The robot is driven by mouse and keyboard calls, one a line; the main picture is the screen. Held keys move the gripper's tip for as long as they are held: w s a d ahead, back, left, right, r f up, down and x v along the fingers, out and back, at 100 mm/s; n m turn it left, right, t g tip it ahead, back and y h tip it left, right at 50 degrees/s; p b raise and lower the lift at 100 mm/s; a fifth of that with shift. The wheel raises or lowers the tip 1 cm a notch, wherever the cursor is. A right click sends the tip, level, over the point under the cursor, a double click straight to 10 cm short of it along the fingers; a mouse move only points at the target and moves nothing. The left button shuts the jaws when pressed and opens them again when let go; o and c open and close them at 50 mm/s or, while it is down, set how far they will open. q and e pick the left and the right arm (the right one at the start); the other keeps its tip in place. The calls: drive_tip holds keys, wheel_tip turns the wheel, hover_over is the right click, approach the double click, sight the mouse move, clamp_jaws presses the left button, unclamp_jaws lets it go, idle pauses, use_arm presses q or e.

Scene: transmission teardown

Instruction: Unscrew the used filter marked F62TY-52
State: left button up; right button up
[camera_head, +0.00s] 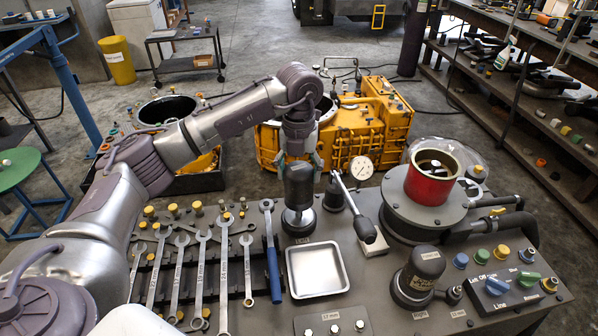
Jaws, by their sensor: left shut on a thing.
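A dark cylindrical filter (299,187) stands upright on a round metal base on the grey bench. My left gripper (300,163) comes down on it from above, shut around its upper part. Any marking on this filter is hidden or too small to read. A second dark filter (424,264) sits tilted in the picture on a round base at the front right of the bench, with small print that I cannot read for certain. My right gripper is not in view.
An empty metal tray (317,291) lies just in front of the held filter. Several wrenches (200,270) lie to the left. A lever (352,200), a dial gauge (361,167), a red cylinder (432,178) and a control box (510,285) stand to the right.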

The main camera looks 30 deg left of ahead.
use_arm(q)
wheel_tip(320, 180, up, 6)
drive_tip(key=p, duration=0.3)
drive_tip(key=shift+f, duration=0.15)
drive_tip(key=shift+f, duration=0.1)
